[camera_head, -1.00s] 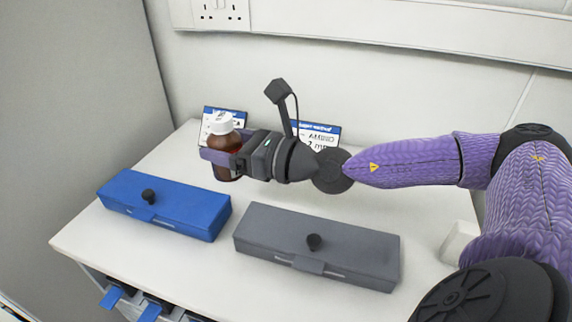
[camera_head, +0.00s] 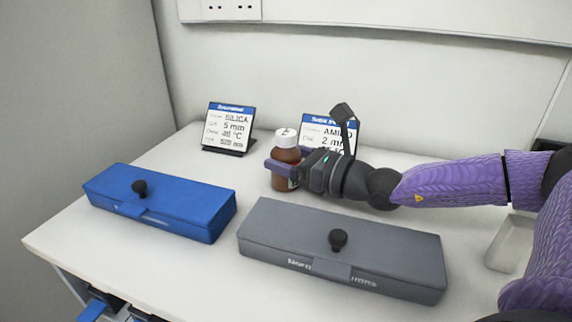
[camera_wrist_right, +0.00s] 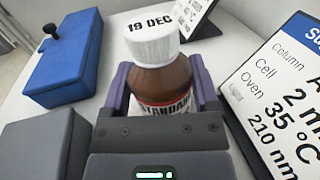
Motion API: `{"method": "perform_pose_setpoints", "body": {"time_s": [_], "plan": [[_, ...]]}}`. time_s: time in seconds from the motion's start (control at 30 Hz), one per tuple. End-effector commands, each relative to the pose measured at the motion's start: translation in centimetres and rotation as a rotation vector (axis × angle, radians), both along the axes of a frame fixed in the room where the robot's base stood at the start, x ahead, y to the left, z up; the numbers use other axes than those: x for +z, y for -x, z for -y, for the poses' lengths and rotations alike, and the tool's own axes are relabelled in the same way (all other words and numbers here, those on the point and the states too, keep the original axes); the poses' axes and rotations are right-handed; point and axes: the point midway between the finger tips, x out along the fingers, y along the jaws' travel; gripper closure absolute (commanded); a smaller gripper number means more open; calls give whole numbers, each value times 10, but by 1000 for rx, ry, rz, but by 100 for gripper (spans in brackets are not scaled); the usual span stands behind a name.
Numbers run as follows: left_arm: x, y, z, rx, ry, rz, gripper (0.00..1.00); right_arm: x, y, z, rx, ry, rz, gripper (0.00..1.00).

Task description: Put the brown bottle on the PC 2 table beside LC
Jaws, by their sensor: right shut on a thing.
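The brown bottle (camera_head: 285,165) with a white cap stands upright at the middle back of the white table (camera_head: 160,150). In the right wrist view the bottle (camera_wrist_right: 160,80) shows "19 DEC" on its cap and "STANDARD" on its label. My right gripper (camera_head: 283,168) is shut around the bottle's body, with purple fingers on both sides. The bottle is on or just above the table top; I cannot tell which. My left gripper is not in view.
A blue case (camera_head: 165,205) lies at the left and a grey case (camera_head: 340,250) in front of the bottle. A SILICA sign (camera_head: 229,128) stands back left, an AMINO sign (camera_head: 328,132) behind the gripper. A pale tray (camera_head: 510,245) is at the right.

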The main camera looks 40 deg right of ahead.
Motion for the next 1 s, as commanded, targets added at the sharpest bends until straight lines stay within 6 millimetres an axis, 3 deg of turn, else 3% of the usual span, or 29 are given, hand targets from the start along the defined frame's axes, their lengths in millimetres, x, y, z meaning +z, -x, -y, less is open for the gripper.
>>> {"method": "perform_pose_setpoints", "body": {"time_s": [0.23,0.27,0.37,0.6,0.93,1.0], "plan": [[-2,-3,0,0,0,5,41,-2,0,0,0,0,0,94],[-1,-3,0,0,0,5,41,-1,0,0,0,0,0,19],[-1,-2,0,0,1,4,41,-1,0,0,0,0,0,0],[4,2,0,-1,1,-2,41,5,0,0,0,0,1,0],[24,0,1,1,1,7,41,5,64,17,-1,3,-2,0],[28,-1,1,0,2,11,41,8,69,18,-3,-9,-1,11]]}}
